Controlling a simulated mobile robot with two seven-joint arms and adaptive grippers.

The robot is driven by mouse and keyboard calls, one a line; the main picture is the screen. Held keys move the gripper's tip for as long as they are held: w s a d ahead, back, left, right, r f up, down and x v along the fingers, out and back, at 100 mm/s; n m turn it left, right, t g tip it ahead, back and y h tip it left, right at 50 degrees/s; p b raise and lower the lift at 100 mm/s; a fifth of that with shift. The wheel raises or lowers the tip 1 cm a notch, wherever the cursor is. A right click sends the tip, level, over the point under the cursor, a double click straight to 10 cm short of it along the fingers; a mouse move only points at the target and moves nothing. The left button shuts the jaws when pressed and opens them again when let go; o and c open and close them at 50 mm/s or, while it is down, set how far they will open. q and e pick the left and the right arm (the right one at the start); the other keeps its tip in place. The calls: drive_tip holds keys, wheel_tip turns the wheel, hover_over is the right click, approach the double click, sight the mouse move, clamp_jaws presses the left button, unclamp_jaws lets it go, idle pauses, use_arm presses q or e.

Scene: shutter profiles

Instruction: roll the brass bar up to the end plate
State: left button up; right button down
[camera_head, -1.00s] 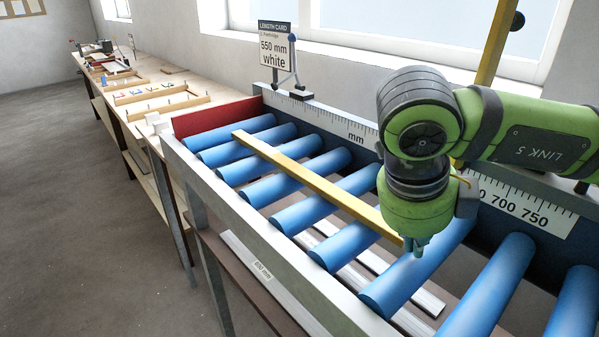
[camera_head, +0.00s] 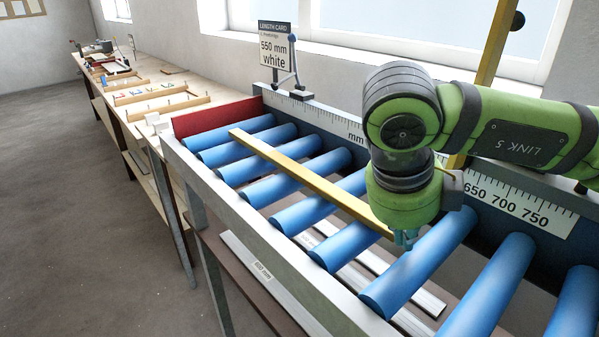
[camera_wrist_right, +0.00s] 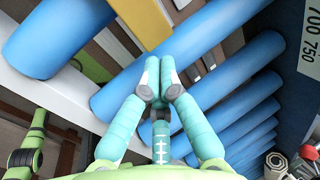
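The brass bar (camera_head: 310,183) is a long yellow bar lying across several blue rollers, slanted in the head view. Its far left end is near the red end plate (camera_head: 215,117), with a visible gap between them. My right gripper (camera_head: 405,240) is at the bar's near right end, low over the rollers. The head view does not show clearly whether the fingers touch the bar. My left gripper is not in view.
A grey side rail (camera_head: 262,235) runs along the front of the roller table. A ruler scale (camera_head: 510,200) runs along the back. A length card (camera_head: 274,50) reads "550 mm white". Pale profiles (camera_head: 262,270) lie on the shelf below. A yellow upright (camera_head: 497,45) stands behind my arm.

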sight(355, 210)
drive_tip(key=shift+w+a+p, duration=0.3)
drive_tip(key=shift+w+a, duration=0.8)
drive_tip(key=shift+w, duration=0.3)
drive_tip(key=shift+w+a+p, duration=0.25)
drive_tip(key=shift+w+a, duration=0.85)
drive_tip(key=shift+w, duration=0.3)
drive_tip(key=shift+w+a+p, duration=0.35)
drive_tip(key=shift+w+a, duration=0.25)
drive_tip(key=shift+w, duration=0.2)
drive_tip(key=shift+w+a+p, duration=0.3)
drive_tip(key=shift+w+a, duration=0.3)
drive_tip(key=shift+w, duration=0.15)
drive_tip(key=shift+s+d+f+b, duration=0.1)
drive_tip(key=shift+s+d+b, duration=0.35)
drive_tip(key=shift+b, duration=0.15)
drive_tip(key=shift+s, duration=0.15)
wheel_tip(355, 210, up, 7)
drive_tip(key=p, duration=0.4)
drive_tip(key=shift+f, duration=0.15)
